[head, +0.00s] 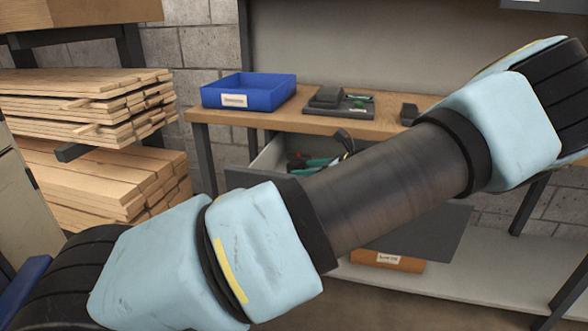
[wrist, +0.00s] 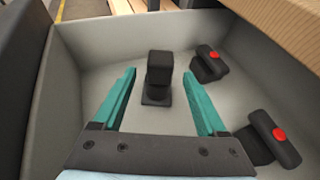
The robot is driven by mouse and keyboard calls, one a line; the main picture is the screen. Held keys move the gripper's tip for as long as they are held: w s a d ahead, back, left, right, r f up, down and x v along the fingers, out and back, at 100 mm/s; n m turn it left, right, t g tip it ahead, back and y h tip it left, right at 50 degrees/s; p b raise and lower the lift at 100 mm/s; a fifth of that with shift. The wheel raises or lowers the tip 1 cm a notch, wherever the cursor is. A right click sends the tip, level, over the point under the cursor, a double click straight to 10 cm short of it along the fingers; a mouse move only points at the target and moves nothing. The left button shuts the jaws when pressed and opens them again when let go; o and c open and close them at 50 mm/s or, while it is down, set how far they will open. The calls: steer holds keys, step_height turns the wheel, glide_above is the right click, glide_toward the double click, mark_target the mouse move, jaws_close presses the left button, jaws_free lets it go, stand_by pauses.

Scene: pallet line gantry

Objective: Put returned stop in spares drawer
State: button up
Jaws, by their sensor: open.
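The open grey drawer (head: 268,158) is pulled out below the bench top, partly hidden by my arm in the head view. The wrist view looks into the same drawer (wrist: 82,50). My gripper (wrist: 159,74) is open inside it, with its teal fingers apart. A black stop (wrist: 159,70) stands upright on the drawer floor between and just past the fingertips, with clear gaps to both fingers. Two more black stops with red buttons lie to the right, one farther back (wrist: 208,66) and one nearer (wrist: 267,140). The head view shows the fingers only partly.
On the wooden bench (head: 385,129) are a blue labelled bin (head: 248,95), a dark tray (head: 339,109) with small items, and a dark block (head: 409,113). Stacked boards (head: 90,107) stand at left. An orange-brown labelled box (head: 385,262) sits on the low shelf.

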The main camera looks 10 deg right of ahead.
steer(key=shift+v, duration=2.1)
steer(key=shift+f, duration=0.1)
